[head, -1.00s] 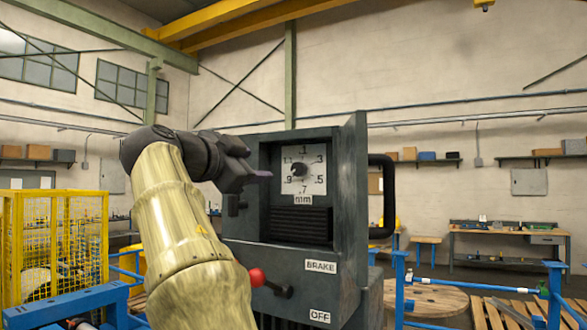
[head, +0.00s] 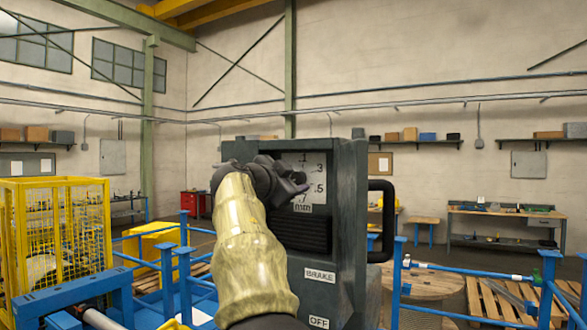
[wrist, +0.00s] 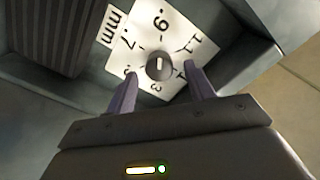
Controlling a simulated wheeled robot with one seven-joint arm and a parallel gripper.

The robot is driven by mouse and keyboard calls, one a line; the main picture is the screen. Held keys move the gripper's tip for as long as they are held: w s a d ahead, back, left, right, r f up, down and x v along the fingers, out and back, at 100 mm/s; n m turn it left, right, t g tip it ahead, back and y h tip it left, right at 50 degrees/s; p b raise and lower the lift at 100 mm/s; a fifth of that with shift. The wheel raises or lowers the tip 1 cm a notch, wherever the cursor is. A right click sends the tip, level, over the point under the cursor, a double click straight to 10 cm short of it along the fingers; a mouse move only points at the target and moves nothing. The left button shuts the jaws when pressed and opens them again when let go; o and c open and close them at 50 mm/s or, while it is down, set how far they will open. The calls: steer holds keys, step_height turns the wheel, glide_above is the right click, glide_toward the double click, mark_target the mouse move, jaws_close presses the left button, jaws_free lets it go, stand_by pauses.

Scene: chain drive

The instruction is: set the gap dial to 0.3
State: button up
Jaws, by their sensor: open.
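The gap dial is a white square plate (head: 308,176) marked in mm, in a recess of the dark grey machine housing (head: 347,215). In the head view my arm and gripper (head: 297,184) cover its left part and the knob. The wrist view shows the plate (wrist: 138,52) rotated, with a round dark knob (wrist: 160,66) at its middle. A short pale mark is on the knob; I cannot tell which number it points to. My gripper (wrist: 163,84) is open, its two purple fingers apart on either side of the knob's lower edge. Contact cannot be told.
Recess walls surround the dial closely, with a dark ribbed grille (wrist: 45,35) beside it. A thick black handle (head: 385,222) sticks out at the housing's right. BRAKE (head: 320,275) and OFF (head: 319,322) labels are below. A yellow cage (head: 60,235) stands left.

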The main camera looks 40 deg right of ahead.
steer(key=shift+w+d, duration=0.25)
steer(key=shift+d, duration=0.25)
steer(key=c, duration=1)
steer(key=shift+o, duration=0.2)
steer(key=shift+n, duration=0.3)
